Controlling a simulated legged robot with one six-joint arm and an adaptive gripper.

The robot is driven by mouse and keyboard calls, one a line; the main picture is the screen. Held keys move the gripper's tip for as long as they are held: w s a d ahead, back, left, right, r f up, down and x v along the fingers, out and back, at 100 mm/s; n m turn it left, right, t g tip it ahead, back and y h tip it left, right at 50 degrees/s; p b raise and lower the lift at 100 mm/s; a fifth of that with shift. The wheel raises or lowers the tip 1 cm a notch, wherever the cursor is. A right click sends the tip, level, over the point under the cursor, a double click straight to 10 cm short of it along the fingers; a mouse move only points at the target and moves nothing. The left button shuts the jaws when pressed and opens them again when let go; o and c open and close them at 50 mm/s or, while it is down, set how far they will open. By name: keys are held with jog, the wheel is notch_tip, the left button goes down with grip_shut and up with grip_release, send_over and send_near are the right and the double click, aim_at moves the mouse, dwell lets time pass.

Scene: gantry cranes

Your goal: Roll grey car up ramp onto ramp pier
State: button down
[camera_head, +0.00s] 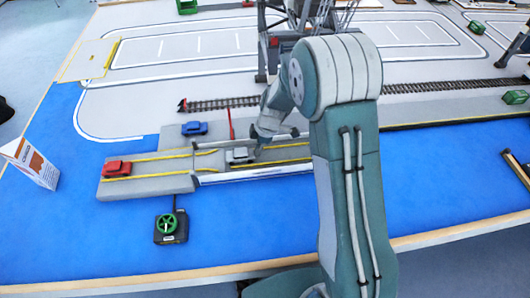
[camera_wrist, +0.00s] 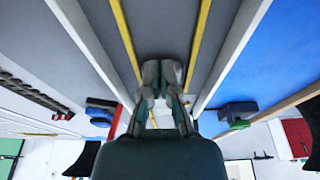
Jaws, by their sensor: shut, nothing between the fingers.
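The grey car (camera_head: 240,155) sits on the grey ramp (camera_head: 284,154) between yellow lines, close to the ramp's left end. The ramp pier (camera_head: 146,187) is the low grey block to its left. My gripper (camera_head: 256,140) reaches down just right of the car, fingertips close to it; I cannot tell if they touch. In the wrist view my gripper (camera_wrist: 160,98) is shut and empty, its fingers partly covering a grey shape, likely the car (camera_wrist: 170,70), between the ramp's yellow lines.
A red car (camera_head: 117,168) stands on the pier's left end and a blue car (camera_head: 194,128) on the block behind. A green handwheel box (camera_head: 171,226) stands in front, with a red-and-white post (camera_head: 231,124) behind the ramp. A white carton (camera_head: 32,163) is at left.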

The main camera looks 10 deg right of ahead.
aim_at(183, 164)
jog(key=shift+a+f, duration=0.15)
jog(key=shift+a, duration=11.85)
jog(key=shift+d, duration=0.25)
jog(key=shift+d+r, duration=0.35)
jog(key=shift+r, duration=0.05)
jog(key=a+v, duration=0.2)
jog(key=v, duration=0.7)
jog(key=shift+r, duration=0.6)
jog(key=shift+a, duration=0.1)
